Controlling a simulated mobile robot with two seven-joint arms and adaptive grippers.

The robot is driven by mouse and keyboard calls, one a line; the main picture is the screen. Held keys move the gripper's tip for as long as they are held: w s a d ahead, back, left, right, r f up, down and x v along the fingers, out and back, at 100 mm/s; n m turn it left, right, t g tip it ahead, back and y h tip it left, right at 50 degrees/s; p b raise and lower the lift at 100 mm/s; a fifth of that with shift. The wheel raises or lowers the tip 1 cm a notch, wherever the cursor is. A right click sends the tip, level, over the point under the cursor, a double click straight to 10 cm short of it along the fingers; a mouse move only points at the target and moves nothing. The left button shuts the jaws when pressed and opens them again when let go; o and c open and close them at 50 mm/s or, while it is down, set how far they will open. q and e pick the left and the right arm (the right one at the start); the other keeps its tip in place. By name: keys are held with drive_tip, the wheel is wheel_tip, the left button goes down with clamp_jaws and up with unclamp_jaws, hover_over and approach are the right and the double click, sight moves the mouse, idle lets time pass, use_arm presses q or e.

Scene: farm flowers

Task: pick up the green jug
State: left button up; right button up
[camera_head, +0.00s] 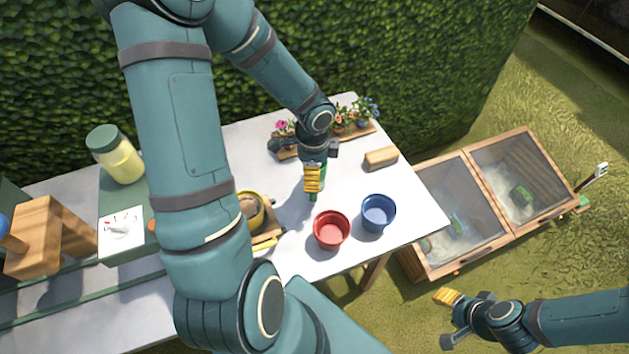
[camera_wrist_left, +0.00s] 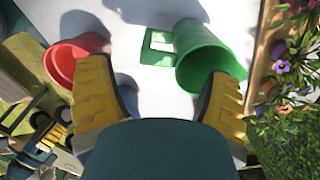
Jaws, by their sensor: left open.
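The green jug (camera_wrist_left: 200,45) lies ahead of my left gripper in the left wrist view, its open mouth facing the camera and its square handle on the left. My left gripper (camera_wrist_left: 165,78) is open, its yellow fingers apart with the jug's mouth beyond them, towards the right finger. I cannot tell whether they touch. In the head view my left gripper (camera_head: 313,180) is over the white table and hides most of the jug; only a little green (camera_head: 313,196) shows. My right gripper (camera_head: 447,298) is low at the right, off the table; its opening is unclear.
A red pot (camera_head: 331,231) and a blue pot (camera_head: 378,213) stand near the jug. Planted flowers (camera_head: 365,112) line the back edge. A wooden block (camera_head: 381,157) lies to the right. A yellow pot (camera_head: 257,203) is partly hidden by my arm. Cold frames (camera_head: 455,215) stand beyond the table.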

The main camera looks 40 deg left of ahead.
use_arm(q)
drive_tip(key=shift+d+f+b, duration=0.1)
drive_tip(key=shift+f+b, duration=0.85)
drive_tip(key=shift+f, duration=1.75)
drive_tip(key=c, duration=1.3)
